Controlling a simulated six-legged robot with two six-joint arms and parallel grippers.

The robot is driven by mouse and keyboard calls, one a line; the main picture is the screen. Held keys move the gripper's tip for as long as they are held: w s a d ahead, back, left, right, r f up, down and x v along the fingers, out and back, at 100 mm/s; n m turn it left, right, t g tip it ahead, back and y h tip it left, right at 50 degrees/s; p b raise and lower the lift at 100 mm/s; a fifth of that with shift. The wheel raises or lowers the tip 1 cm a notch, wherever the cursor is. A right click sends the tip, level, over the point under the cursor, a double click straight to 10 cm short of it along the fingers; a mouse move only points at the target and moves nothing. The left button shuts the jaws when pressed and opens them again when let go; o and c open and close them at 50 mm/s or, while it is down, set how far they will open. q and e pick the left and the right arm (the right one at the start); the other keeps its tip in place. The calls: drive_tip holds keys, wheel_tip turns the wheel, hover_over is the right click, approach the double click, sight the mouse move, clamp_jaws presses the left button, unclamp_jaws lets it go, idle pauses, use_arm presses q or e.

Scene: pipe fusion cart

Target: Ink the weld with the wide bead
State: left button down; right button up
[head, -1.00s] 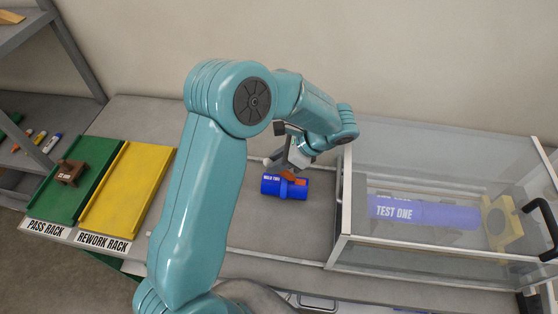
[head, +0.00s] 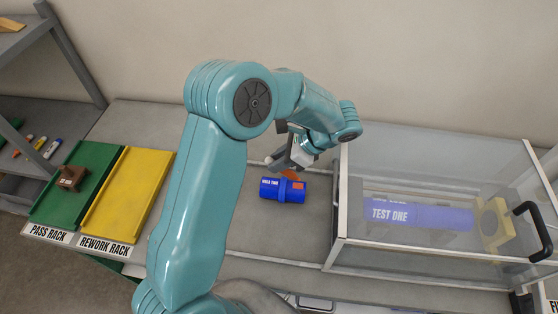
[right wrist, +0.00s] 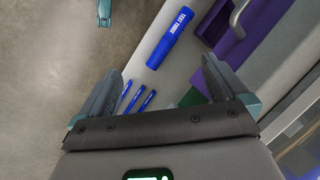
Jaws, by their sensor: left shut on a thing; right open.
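A short blue pipe piece (head: 270,188) with a raised middle band and small white lettering, hard to read, lies on the grey bench. An orange-red patch (head: 298,186) shows on its right part. My left gripper (head: 290,163) is just above and behind it, shut on an orange-red thing (head: 290,174) largely hidden by the gripper and pipe. A longer blue pipe marked TEST ONE (head: 420,215) lies inside the clear case (head: 345,190). In the right wrist view, my right gripper (right wrist: 161,70) is open and empty. A blue pipe marked TEST THREE (right wrist: 172,38) lies beyond its fingers.
The green pass rack (head: 95,165) holds a brown handled block (head: 72,178); the yellow rework rack (head: 130,190) is empty. Coloured markers (head: 52,149) lie on the left shelf. Several thin blue rods (right wrist: 135,102) and a purple object (right wrist: 240,45) show in the right wrist view.

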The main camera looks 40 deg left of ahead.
use_arm(q)
drive_tip(key=shift+r, duration=2.15)
